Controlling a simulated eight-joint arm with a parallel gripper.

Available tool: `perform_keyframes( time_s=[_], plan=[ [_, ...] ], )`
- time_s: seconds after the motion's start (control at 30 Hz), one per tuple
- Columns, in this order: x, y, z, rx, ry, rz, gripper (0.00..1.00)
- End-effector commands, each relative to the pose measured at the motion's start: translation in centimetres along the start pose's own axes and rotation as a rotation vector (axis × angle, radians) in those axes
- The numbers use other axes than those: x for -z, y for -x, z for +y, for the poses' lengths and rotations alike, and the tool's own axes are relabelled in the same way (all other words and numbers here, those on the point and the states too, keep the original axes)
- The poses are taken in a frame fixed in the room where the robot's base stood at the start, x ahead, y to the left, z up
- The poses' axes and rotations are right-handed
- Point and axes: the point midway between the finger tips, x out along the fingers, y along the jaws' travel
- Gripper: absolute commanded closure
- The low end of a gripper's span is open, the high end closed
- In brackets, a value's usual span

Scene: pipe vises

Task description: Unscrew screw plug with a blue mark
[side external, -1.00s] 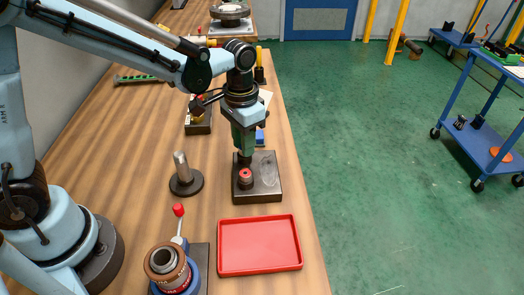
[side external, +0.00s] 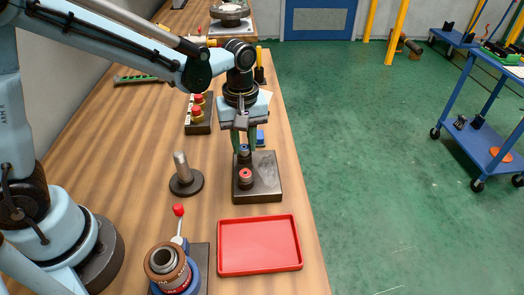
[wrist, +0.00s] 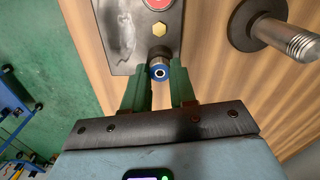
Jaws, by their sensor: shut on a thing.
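The screw plug with a blue mark (side external: 244,150) stands upright at the far left of a dark block (side external: 266,188). In the wrist view its blue ring (wrist: 160,71) shows between the two green fingers. My gripper (side external: 243,146) points down and is shut on this plug; the wrist view shows the fingertips (wrist: 160,76) on either side of it. A plug with a red mark (side external: 245,175) stands nearer on the same block. I cannot tell how deep the blue-marked plug sits.
A red tray (side external: 259,246) lies empty in front of the block. A threaded post on a round base (side external: 182,172) stands to the left. A vise with a red-knobbed lever (side external: 168,265) is at the front left. A red-button box (side external: 198,113) stands behind.

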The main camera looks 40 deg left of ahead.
Motion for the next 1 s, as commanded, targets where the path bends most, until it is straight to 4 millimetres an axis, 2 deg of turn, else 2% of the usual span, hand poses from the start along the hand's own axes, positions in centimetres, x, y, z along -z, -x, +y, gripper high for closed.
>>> perform_keyframes(
  time_s=[0.43,0.9,0.93,1.0],
  plan=[
    [0.0,0.01,0.0,0.0,0.077,0.0,1.0],
    [0.0,0.03,0.0,0.0,0.655,0.0,1.0],
    [0.0,0.03,0.0,0.0,0.676,0.0,0.76],
    [0.0,0.03,0.0,0.0,0.668,0.0,0.86]
  ],
)
